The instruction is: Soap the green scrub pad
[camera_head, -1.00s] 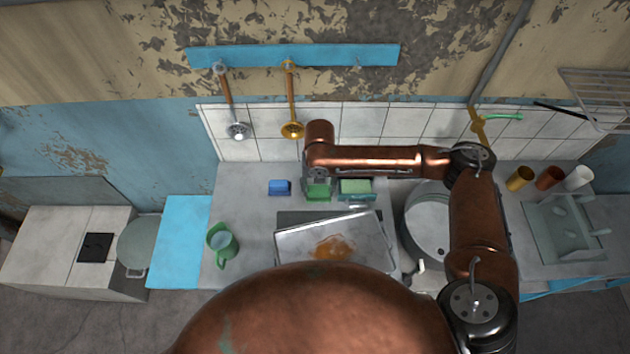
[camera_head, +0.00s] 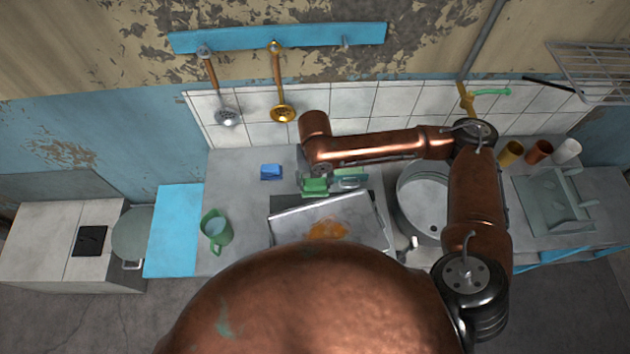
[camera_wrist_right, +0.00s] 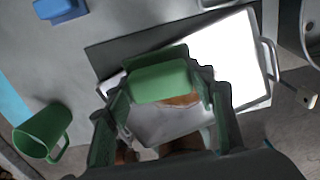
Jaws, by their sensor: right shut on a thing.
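My right gripper (camera_head: 316,172) is shut on the green scrub pad (camera_head: 314,186) above the counter, just behind the tray. In the right wrist view the pad (camera_wrist_right: 160,82) sits between the two fingers, its lighter face toward the camera and a darker green part behind. A small dish (camera_head: 350,183) with something pale green, perhaps the soap, is just right of the pad, partly covered by my arm. I cannot tell whether the pad touches it. My left gripper is not in view.
A metal tray (camera_head: 290,224) with an orange-brown stain lies in front of the pad. A blue sponge (camera_head: 271,172) and a green mug (camera_head: 215,229) are to the left. A round sink (camera_head: 421,203) is to the right. The counter between sponge and mug is clear.

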